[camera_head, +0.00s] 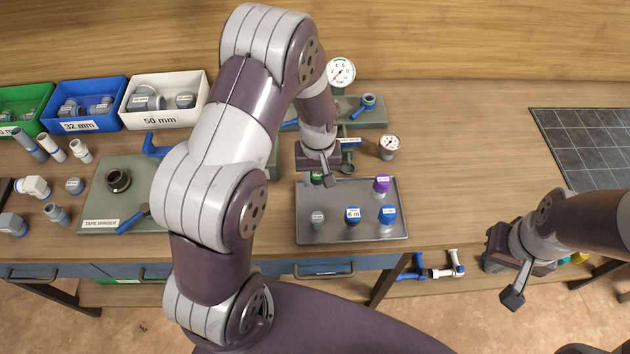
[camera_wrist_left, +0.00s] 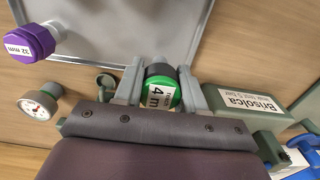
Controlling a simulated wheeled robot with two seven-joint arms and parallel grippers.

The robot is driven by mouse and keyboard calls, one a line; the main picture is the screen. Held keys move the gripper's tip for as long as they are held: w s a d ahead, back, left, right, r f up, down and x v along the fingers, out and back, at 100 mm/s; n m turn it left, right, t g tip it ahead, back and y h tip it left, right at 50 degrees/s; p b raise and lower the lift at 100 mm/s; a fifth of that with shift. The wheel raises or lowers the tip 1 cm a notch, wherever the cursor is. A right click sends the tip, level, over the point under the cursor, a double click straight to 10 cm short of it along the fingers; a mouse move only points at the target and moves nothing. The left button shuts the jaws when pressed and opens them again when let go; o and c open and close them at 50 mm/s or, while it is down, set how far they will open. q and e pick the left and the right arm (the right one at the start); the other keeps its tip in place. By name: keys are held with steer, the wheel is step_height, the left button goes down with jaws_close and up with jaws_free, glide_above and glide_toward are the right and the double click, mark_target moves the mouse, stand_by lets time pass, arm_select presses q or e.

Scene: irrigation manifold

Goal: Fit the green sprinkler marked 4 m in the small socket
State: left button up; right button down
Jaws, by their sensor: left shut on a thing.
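The green sprinkler marked 4 m (camera_wrist_left: 158,93) is between the two fingers of my left gripper (camera_wrist_left: 160,88), its label facing the wrist camera. In the head view my left gripper (camera_head: 322,178) is over the back left part of the grey tray (camera_head: 350,237). A bit of the green sprinkler (camera_head: 315,177) shows below it, the rest hidden by the gripper. I cannot tell whether it touches the tray. My right gripper (camera_head: 513,297) hangs at the right in front of the bench; its opening is not clear. I cannot make out the small socket; my left arm covers part of the green-grey fixture.
The tray also holds a purple-topped part (camera_head: 381,185), a blue 6 m sprinkler (camera_head: 352,215), another blue-topped part (camera_head: 387,215) and a grey one (camera_head: 318,218). A gauge (camera_head: 389,146) stands behind the tray. A blue-ringed fitting (camera_head: 368,102) is farther back. Bench right of the tray is clear.

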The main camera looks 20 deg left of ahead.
mark_target(315, 188)
arm_select(q)
steer(key=shift+s+a+f, duration=0.1)
steer(key=shift+a+f, duration=0.1)
steer(key=shift+f, duration=0.05)
step_height(315, 188, down, 3)
steer(key=shift+s+d+r+p, duration=0.1)
steer(key=shift+s+d+p, duration=0.05)
steer(key=shift+p, duration=0.3)
steer(key=shift+f, duration=0.4)
steer(key=shift+w+f, duration=0.1)
steer(key=shift+w, duration=0.1)
steer(key=shift+s+f, duration=0.15)
steer(key=o, duration=1.1)
